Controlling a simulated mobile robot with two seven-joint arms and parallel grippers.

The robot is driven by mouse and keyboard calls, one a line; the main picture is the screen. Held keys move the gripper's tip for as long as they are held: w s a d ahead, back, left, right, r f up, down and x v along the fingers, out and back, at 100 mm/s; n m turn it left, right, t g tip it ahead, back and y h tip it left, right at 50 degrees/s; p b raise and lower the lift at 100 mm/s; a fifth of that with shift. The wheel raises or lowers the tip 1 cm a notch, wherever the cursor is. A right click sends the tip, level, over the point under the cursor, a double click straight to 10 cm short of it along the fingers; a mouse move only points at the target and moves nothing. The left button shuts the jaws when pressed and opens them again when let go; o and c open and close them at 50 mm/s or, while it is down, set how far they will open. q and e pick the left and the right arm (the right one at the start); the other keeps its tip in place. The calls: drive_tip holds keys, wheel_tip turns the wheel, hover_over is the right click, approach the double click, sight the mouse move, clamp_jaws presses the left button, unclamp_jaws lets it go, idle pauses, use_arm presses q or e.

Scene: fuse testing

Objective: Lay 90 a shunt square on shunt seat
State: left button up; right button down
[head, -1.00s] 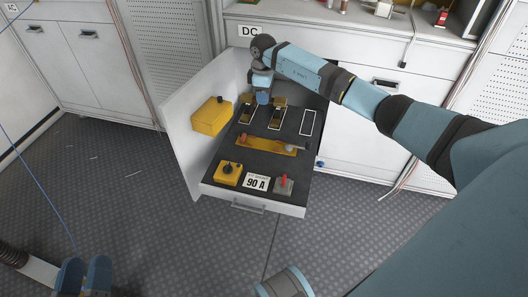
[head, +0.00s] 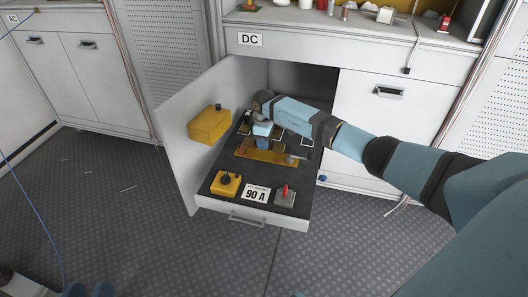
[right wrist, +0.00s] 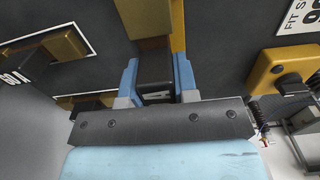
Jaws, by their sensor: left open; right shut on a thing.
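My right gripper (head: 262,146) is over the shunt seat, a brass-coloured strip (head: 250,156) across the middle of the dark drawer floor. In the right wrist view its blue fingers (right wrist: 156,82) are shut on the dark block of a shunt (right wrist: 155,64). A brass strip (right wrist: 178,25) shows just beyond it. The gripper hides the contact, so I cannot tell whether the shunt touches the seat or how square it lies. A card (head: 256,194) in front reads 90 A. My left gripper (head: 76,290) is open, low at the bottom left edge, mostly cut off.
A yellow knob unit (head: 226,184) and a grey unit with a red lever (head: 285,195) flank the card. In the wrist view another brass-and-dark shunt (right wrist: 62,48) lies inside a white outline.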

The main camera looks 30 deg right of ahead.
sight(264, 155)
wheel_tip(264, 155, down, 4)
drive_tip(key=shift+b, duration=0.8)
drive_tip(key=shift+r, duration=0.1)
use_arm(q)
drive_tip(key=shift+w+a+r+m+t, duration=0.2)
drive_tip(key=shift+w+a+m+t, duration=0.1)
drive_tip(key=shift+w+m, duration=0.25)
use_arm(e)
drive_tip(key=c, duration=0.9)
unclamp_jaws()
use_arm(q)
drive_tip(key=shift+s+f, duration=0.15)
drive_tip(key=shift+f, duration=0.05)
